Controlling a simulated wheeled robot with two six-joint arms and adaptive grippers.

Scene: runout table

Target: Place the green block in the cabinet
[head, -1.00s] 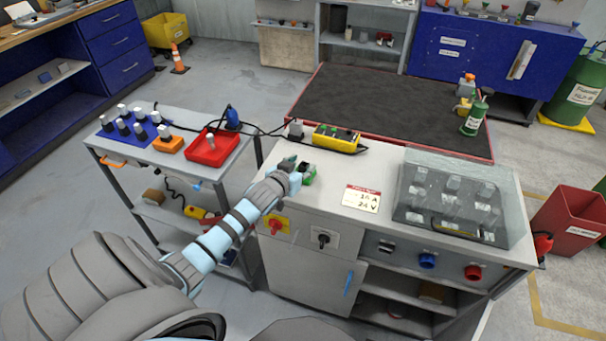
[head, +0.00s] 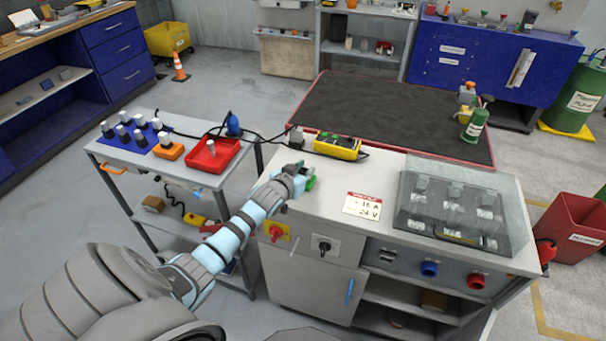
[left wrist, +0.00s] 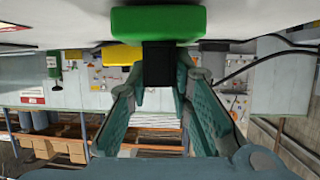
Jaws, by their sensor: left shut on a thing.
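The green block (head: 311,183) is on or just above the grey worktop, near its left end. It fills the top of the left wrist view (left wrist: 158,22), with a black part (left wrist: 158,62) below it. My left gripper (head: 301,176) is at the block, its fingers (left wrist: 158,88) shut on the black part. The arm hides part of the block in the head view. The cabinet (head: 318,288) is the bench's lower left section; its grey door with a blue handle (head: 349,291) looks shut. My right gripper is not in view.
A yellow control box (head: 337,146) with a cable lies behind the block. A sign card (head: 362,206) and a clear-covered case (head: 460,207) stand to the right. Red (head: 276,232) and black (head: 323,245) switches sit on the front panel. A cart (head: 120,159) stands at left.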

